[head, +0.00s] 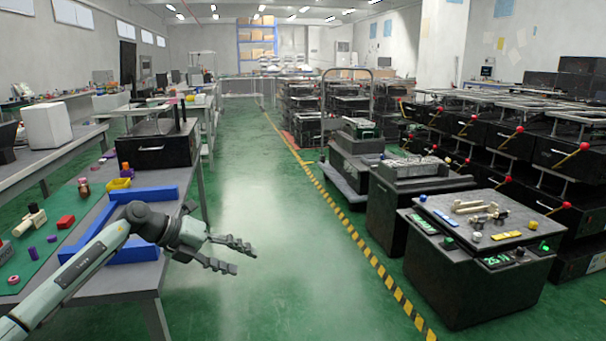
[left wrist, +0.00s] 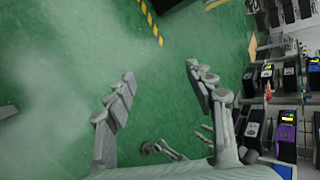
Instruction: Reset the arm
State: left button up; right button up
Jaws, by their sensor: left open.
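My left arm reaches in from the lower left in the head view. Its gripper (head: 243,255) is open and empty over the green floor, to the right of the workbench edge. In the left wrist view the two fingers of this gripper (left wrist: 163,88) stand wide apart with bare floor between them. My right gripper is not clearly seen in the head view. A black box fixture (head: 455,270) stands at the right, with cream-coloured lever parts (head: 480,210), coloured knobs and green displays on its top. It is well apart from my left gripper.
A workbench (head: 110,285) at the left holds a blue frame (head: 140,250) and loose coloured parts. Black boxes with red-knobbed levers (head: 519,130) line the right. A yellow-black floor stripe (head: 345,222) borders the clear green aisle (head: 270,185).

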pick_arm(q)
jog(key=d+r+n+t+h, duration=0.3)
jog(key=d+n+t+h, duration=0.2)
jog(key=d, duration=0.3)
jog(key=s+a+f+n+t+y, duration=0.35)
jog(key=a+f+n+y, duration=0.45)
jog(key=n, duration=0.3)
jog(key=s+a+f+n+t+y, duration=0.2)
jog(key=s+a+f+n+y, duration=0.4)
jog(key=a+n, duration=0.4)
jog(key=s+f+n+g, duration=0.2)
jog(key=s+f, duration=0.4)
jog(key=s, duration=0.3)
jog(key=s+a+f+n+g+y, duration=0.1)
jog(key=s+f+n+g, duration=0.2)
jog(key=s, duration=0.6)
jog(key=s+a+f+n+g+y, duration=0.1)
jog(key=s+f+n+g, duration=0.1)
jog(key=s+f+g, duration=0.4)
jog(key=s+f, duration=0.3)
jog(key=shift+s+f+n+p, duration=0.2)
jog(key=shift+f+n+p, duration=0.15)
jog(key=shift+n, duration=0.05)
pick_arm(e)
jog(key=shift+x, duration=0.85)
jog(key=shift+s+d, duration=0.15)
